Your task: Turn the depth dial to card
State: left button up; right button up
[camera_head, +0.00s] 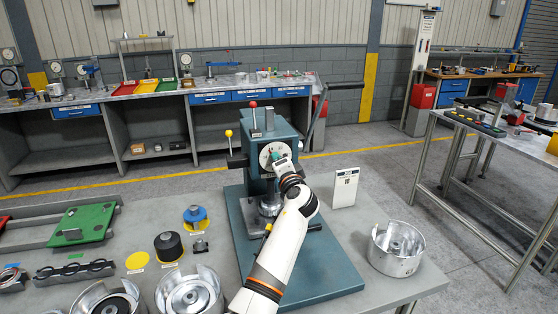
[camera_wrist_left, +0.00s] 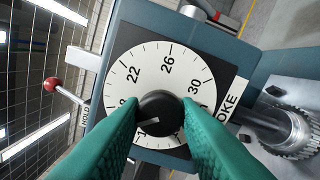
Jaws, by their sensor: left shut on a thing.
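The depth dial (camera_wrist_left: 128,62) is a round white face on a black plate, with 22, 26 and 30 readable; the lower numbers are partly covered. Its black knob (camera_wrist_left: 158,108) has a white line pointing to the lower left, near a partly hidden number. My left gripper (camera_head: 277,158) is at the dial on the front of the blue-grey press (camera_head: 286,128). In the left wrist view its green fingers (camera_wrist_left: 160,112) are shut on the knob from both sides. The white card (camera_head: 345,188) stands right of the press; its number looks like 18 but is small.
A metal housing (camera_head: 396,250) stands right of the press base. At left on the table are a green plate (camera_head: 82,223), a blue-topped part (camera_head: 195,217), a black cylinder (camera_head: 168,246) and more metal housings. A red-knobbed lever (camera_wrist_left: 54,85) sticks out beside the dial.

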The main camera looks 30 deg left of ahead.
pick_arm(q)
jog(key=shift+r+m+p, duration=0.25)
jog(key=shift+m+p, duration=0.2)
jog(key=shift+m, duration=0.55)
jog(key=o, duration=0.7)
jog(key=shift+o, duration=1.2)
jog(key=shift+w+a+f, duration=0.1)
jog(key=shift+f, duration=0.1)
jog(key=b+v, duration=0.2)
jog(key=v, duration=1)
jog(key=shift+b, duration=0.4)
